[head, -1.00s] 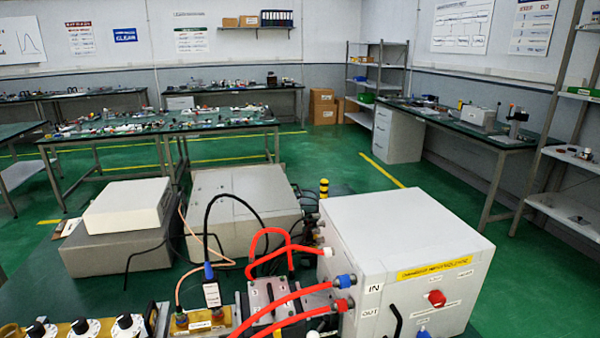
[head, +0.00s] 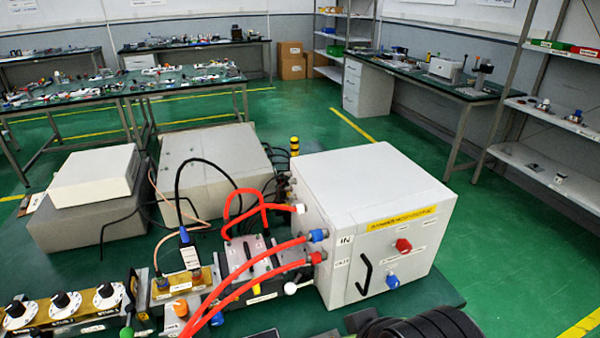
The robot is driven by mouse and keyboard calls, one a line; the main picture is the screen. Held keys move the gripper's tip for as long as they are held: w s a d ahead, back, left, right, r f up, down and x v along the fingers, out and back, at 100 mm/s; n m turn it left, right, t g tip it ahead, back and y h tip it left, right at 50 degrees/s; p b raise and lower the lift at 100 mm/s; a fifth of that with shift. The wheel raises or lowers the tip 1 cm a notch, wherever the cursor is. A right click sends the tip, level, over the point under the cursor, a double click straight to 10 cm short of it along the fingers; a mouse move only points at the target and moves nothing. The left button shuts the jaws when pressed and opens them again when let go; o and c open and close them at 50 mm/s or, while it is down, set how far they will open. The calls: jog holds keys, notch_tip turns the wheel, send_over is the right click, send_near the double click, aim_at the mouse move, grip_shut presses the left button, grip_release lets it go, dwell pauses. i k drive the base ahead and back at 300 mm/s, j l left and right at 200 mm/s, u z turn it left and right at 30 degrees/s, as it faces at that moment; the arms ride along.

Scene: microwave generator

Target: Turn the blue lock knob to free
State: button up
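The blue knob (head: 392,281) is on the front face of a white box (head: 345,190), low and right of a black handle (head: 364,274). A small label sits beside the knob, but its text is too small to read. Which way the knob is turned cannot be made out. A dark ribbed part, apparently of my arm, shows at the bottom edge below the box. My gripper's fingers are not in view, and nothing touches the knob.
A red knob (head: 403,245) sits above the blue one, under a yellow label (head: 401,219). Red hoses (head: 245,279) run from the box's left side to equipment on the bench. Grey boxes (head: 205,170) stand behind. Green floor (head: 500,250) is clear at right.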

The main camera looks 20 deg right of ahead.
aim_at(392, 280)
jog(key=z, duration=1.15)
jog(key=j+u, duration=0.25)
jog(key=j, duration=0.15)
jog(key=j+u, duration=0.3)
jog(key=j, duration=0.15)
jog(key=k, duration=0.05)
